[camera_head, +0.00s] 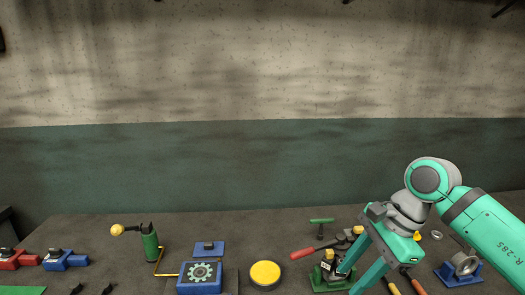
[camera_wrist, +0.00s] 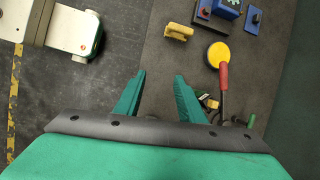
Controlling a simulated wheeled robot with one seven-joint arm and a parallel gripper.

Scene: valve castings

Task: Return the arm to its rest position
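My gripper (camera_head: 351,280) hangs from the teal arm at the right of the head view, over the front part of the dark bench (camera_head: 110,232). In the wrist view my gripper (camera_wrist: 160,75) shows two teal fingers spread apart. Nothing is between them, so it is open and empty. In the head view the fingers overlap part of a green-based fixture (camera_head: 330,275) with yellow and dark parts; I cannot tell the depth between them. In the wrist view the fingertips are clear of the objects.
A red-handled tool (camera_head: 304,253), a yellow round piece (camera_head: 265,273) and a blue gear box (camera_head: 199,276) stand left of my gripper. A blue bearing-like casting (camera_head: 463,268) and orange-handled tools (camera_head: 393,288) lie right. The wall (camera_head: 250,165) closes the back.

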